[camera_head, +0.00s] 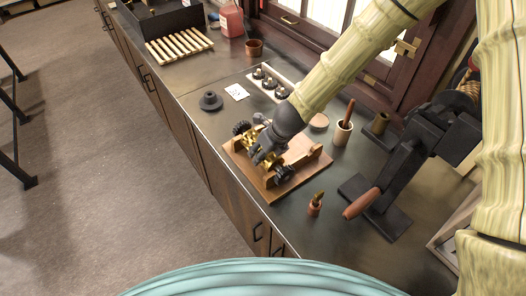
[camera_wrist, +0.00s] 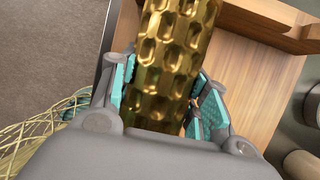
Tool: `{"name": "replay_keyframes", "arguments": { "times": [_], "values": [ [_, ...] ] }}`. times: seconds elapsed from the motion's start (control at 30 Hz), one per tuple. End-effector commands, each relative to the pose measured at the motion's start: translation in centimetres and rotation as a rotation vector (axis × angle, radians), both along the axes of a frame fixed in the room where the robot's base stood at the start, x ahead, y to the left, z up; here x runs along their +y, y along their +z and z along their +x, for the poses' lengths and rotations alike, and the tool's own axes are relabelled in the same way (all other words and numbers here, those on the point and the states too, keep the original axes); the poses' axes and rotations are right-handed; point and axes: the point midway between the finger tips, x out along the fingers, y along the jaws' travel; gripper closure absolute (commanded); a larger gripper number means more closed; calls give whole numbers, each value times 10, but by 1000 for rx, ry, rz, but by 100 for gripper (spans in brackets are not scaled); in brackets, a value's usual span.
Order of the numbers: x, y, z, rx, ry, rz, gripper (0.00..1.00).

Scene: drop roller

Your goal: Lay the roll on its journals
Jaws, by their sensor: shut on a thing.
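The roll (camera_wrist: 170,70) is a brass cylinder with rows of oval pockets. In the wrist view it runs between the fingers of my gripper (camera_wrist: 165,105), which is shut on it with teal pads on both sides. In the head view my gripper (camera_head: 268,152) is over a wooden stand (camera_head: 266,192) with upright side blocks, and little of the brass roll shows around the fingers. The wooden base also shows under the roll in the wrist view (camera_wrist: 252,75). Whether the roll's ends touch the journals is hidden by the gripper.
A black hand-crank machine (camera_head: 405,165) with a wooden handle stands to the right. A slatted wooden rack (camera_head: 180,47) lies farther back. The counter's front edge is close.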

Motion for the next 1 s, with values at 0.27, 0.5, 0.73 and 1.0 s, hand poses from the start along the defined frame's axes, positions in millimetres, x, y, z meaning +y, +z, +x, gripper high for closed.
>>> {"name": "replay_keyframes", "arguments": {
  "times": [0.27,0.5,0.73,1.0],
  "values": [
    [0,2,1,-2,0,1,33],
    [0,1,0,0,0,0,30],
    [-2,3,-1,0,0,-1,30],
    [-10,28,-7,-2,1,-1,30]
  ]
}}
